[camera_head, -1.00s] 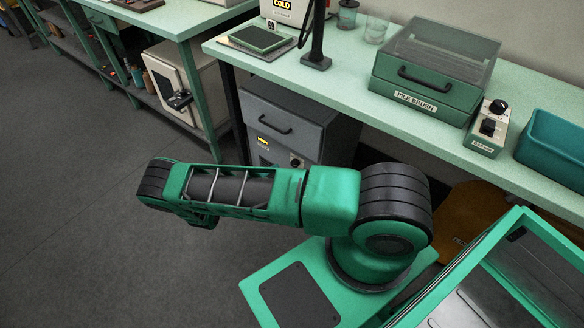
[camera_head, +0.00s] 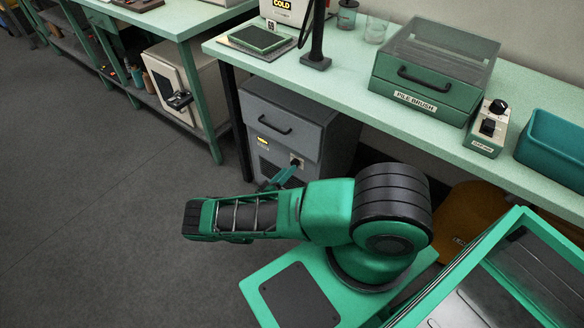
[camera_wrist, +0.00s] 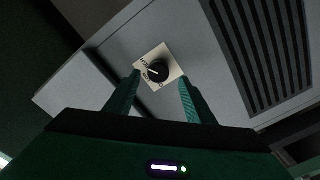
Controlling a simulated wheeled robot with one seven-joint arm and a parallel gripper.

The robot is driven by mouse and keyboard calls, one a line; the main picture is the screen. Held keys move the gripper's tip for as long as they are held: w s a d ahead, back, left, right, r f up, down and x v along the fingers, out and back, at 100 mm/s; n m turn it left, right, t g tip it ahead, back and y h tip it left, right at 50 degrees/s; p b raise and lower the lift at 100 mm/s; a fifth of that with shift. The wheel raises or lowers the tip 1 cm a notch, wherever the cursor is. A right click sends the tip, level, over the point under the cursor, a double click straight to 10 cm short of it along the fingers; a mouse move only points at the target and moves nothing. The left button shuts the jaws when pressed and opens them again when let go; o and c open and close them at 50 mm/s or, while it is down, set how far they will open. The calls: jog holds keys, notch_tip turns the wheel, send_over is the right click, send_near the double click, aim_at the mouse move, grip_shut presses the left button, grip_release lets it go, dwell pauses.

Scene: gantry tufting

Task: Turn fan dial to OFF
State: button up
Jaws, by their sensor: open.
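The fan dial (camera_wrist: 159,71) is a round black knob with a pale pointer mark. It sits on a cream label plate (camera_wrist: 146,60) on the front of a grey unit, and the plate's lettering is too small to read surely. My gripper (camera_wrist: 158,84) is open in the wrist view, its two green fingers spread on either side of the dial and apart from it. In the head view the grey unit (camera_head: 279,131) stands under the bench, and my gripper (camera_head: 284,175) points at the small dial plate (camera_head: 297,160) on its front.
The unit's front has a dark slotted grille (camera_wrist: 262,45) beside the dial. A drawer handle (camera_head: 274,125) sticks out above. The bench top (camera_head: 345,85) overhangs the unit, and a dark bench leg (camera_head: 236,130) stands to its left. Open floor (camera_head: 110,200) lies to the left.

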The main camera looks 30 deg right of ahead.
jog(key=shift+x, duration=2)
jog(key=c, duration=1)
jog(key=shift+c, duration=0.3)
